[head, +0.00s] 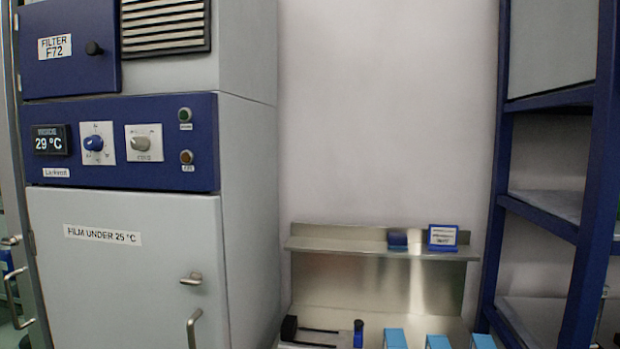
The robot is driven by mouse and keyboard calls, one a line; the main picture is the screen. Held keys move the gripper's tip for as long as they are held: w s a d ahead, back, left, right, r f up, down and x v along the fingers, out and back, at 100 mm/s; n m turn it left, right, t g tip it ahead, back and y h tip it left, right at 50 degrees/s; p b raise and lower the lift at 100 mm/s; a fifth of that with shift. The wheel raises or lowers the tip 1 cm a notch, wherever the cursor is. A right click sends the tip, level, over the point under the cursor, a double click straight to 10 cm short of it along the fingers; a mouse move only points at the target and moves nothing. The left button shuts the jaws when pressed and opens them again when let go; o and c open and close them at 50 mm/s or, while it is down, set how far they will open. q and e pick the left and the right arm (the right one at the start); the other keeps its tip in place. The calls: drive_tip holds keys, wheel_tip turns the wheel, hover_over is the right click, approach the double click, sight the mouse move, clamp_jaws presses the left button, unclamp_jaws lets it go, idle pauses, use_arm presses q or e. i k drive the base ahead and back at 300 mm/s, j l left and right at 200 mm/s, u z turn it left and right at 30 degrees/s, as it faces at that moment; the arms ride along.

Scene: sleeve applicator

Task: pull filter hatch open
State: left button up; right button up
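The filter hatch (68,76) is a blue panel at the top left of the grey machine, labelled "FILTER F72". A round black knob (93,48) sits near its right edge. The hatch's right edge and bottom edge stand out a little from the grey body, and I cannot tell whether it is fully shut. Its top is cut off by the picture edge. Neither of my grippers is in view.
Below the hatch is a blue control panel (120,178) with dials and a "29 °C" display. A grey door (130,270) with handles is under it. A steel bench with a shelf (350,245) stands right, beside a blue rack (545,215). The wall between is bare.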

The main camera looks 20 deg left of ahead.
sight(67, 48)
drive_tip(key=u, duration=2)
drive_tip(key=k+j, duration=0.05)
